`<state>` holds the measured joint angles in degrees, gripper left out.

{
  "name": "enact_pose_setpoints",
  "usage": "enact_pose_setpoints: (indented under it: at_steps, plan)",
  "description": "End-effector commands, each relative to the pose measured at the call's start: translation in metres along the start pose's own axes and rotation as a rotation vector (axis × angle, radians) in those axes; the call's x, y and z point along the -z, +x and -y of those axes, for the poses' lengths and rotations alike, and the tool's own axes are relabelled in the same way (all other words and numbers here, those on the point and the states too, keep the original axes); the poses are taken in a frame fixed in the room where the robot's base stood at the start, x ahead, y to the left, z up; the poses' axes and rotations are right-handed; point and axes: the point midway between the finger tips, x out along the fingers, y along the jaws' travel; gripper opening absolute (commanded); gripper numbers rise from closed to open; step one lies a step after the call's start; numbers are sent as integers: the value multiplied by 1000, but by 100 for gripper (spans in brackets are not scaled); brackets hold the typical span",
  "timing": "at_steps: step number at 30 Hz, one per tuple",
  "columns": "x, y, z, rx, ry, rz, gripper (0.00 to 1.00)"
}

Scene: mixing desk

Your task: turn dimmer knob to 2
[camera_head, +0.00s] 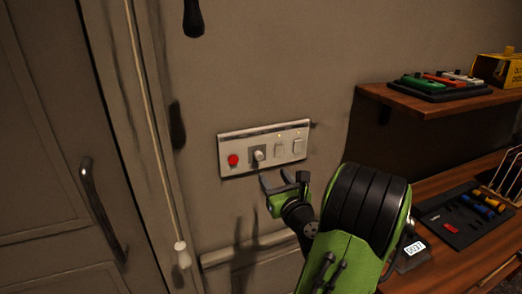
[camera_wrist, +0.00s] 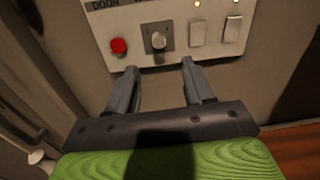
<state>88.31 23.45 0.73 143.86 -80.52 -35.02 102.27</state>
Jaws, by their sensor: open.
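The dimmer knob (camera_head: 259,155) is a small pale round knob on a darker square plate, on a white wall panel (camera_head: 242,170). In the wrist view the knob (camera_wrist: 158,41) is at upper middle, with a short stem or pointer below it; I cannot read any numbers around it. My gripper (camera_head: 283,180) is below and slightly right of the knob, in front of the wall. In the wrist view its two grey fingers (camera_wrist: 158,75) are apart and empty, and their tips lie below the knob, not around it.
A red button (camera_head: 233,160) is left of the knob; two white switches (camera_head: 288,149) with small lights are right. A pull cord with a white end (camera_head: 183,254) hangs at left beside a door handle (camera_head: 103,212). A wooden shelf (camera_head: 440,105) and desk stand at right.

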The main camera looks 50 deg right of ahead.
Motion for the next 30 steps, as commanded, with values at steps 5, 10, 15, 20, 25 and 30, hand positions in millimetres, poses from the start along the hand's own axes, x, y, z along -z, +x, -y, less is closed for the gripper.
enact_pose_setpoints:
  at_steps: [5, 10, 15, 20, 25, 30]
  plan:
    - [-5, 48, -3, -10, -8, 4, 52]
    - [-4, 84, -3, -8, -7, 3, 52]
    - [-1, 99, -2, -5, -7, 2, 52]
    - [0, 100, -2, -4, -5, 2, 52]
    - [0, 100, -2, -4, -6, 2, 38]
    - [0, 100, -2, -4, -6, 2, 12]
